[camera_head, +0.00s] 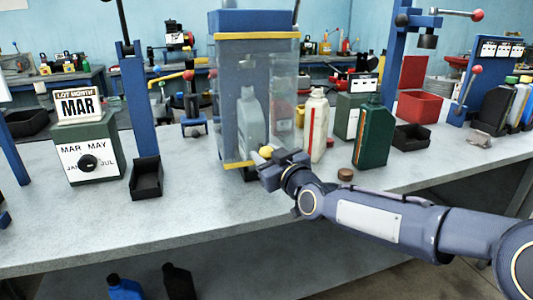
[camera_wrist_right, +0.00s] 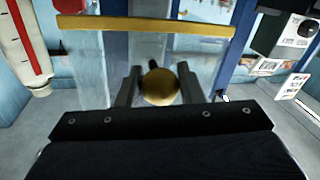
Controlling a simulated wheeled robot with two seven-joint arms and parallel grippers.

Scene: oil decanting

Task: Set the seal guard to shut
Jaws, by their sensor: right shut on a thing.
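The seal guard (camera_head: 285,88) is a clear panel with yellow edging on a blue sealing station (camera_head: 255,20) at the middle of the bench. A grey bottle (camera_head: 252,122) shows behind the clear panel. The guard's lower yellow edge is low, near the bench top. My right gripper (camera_head: 268,155) is at the guard's front bottom, shut on its round yellow knob (camera_head: 266,152). In the right wrist view the knob (camera_wrist_right: 160,87) sits between the two dark fingers, with a yellow edge bar (camera_wrist_right: 145,25) above it. My left gripper is not in view.
A cream bottle (camera_head: 316,125) and a green bottle (camera_head: 374,132) stand just right of the station. A brown cap (camera_head: 345,174) lies before them. A black tray (camera_head: 146,180) and a lot-month dial box (camera_head: 88,150) stand left. The front bench strip is mostly clear.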

